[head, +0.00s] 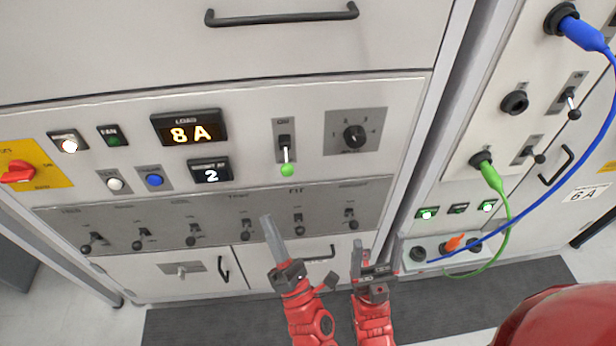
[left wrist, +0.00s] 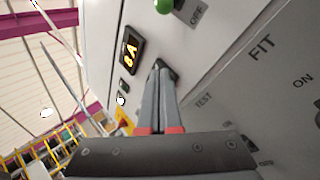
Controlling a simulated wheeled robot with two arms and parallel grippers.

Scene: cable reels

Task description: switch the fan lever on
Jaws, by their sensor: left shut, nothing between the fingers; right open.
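A lever with a green ball knob (head: 287,169) sits on the upper panel under an ON label, its knob hanging down. The knob also shows in the left wrist view (left wrist: 163,5), beside an OFF label. A small FAN lamp (head: 112,135) at the left looks dark green and unlit. A row of black levers (head: 193,237) runs along the lower grey strip; their small labels are unreadable. My left gripper (head: 267,219) is shut and empty, in front of that strip, below the green knob and apart from it in the picture. My right gripper (head: 361,250) is open, lower right.
The lit display (head: 190,130) reads 8A, and the counter (head: 210,171) reads 2. A rotary knob (head: 354,136) is right of the green lever. A red switch (head: 18,172) is far left. Blue (head: 580,170) and green (head: 505,210) cables hang at the right.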

